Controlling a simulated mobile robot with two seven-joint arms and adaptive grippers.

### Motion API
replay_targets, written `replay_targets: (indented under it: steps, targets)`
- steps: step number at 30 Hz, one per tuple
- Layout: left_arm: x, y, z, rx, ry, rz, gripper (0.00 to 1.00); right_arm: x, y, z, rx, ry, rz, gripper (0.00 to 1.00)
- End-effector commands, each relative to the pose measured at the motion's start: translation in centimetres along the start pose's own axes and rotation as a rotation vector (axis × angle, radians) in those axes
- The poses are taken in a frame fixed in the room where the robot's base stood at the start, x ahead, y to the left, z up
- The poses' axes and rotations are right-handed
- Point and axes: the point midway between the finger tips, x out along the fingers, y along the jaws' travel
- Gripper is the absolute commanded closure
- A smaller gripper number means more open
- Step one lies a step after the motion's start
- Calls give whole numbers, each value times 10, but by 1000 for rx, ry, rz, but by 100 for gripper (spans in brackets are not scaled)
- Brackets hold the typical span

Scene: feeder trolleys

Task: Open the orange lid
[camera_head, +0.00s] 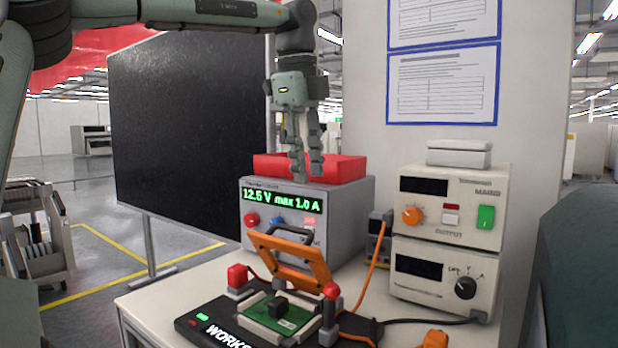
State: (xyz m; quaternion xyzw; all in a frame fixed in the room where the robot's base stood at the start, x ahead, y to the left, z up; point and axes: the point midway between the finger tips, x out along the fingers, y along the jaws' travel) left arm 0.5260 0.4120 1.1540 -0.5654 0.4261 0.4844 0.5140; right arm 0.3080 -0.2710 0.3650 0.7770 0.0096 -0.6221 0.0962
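The orange lid (318,262) is a frame with a dark handle (287,236) at its upper edge. It stands raised and tilted at the back of a black test fixture (190,325), clear of the green circuit board (291,318) in the fixture. My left gripper (307,175) hangs above and behind the lid in the picture, fingers pointing down, apart from the lid. Its fingers look parted, with nothing between them. My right gripper is not in view.
A grey power supply (350,213) with a red box (342,169) on top stands behind. Two stacked cream instruments (445,235) stand at the right. A dark panel (185,130) is at the left. The table's front left is bare.

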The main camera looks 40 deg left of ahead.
Motion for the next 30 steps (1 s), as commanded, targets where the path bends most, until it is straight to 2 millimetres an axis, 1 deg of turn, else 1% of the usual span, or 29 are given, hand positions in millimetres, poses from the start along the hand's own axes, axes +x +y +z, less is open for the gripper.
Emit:
replay_targets:
  steps: [1, 6, 9, 13, 18, 30]
  targets:
    - [-12, -1, 0, -2, -4, -4, 70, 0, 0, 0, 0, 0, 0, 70]
    - [-50, -1, 0, -1, -2, -5, 70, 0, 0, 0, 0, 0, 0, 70]
    - [-67, -1, 0, -2, -2, -3, 70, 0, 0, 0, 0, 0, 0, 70]
    - [-83, -1, 0, 0, 1, -2, 70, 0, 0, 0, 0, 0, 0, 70]
    - [-92, 0, 0, -1, 0, 0, 70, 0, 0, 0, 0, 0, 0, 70]
    - [-92, 0, 0, -1, 0, 0, 70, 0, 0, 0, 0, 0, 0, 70]
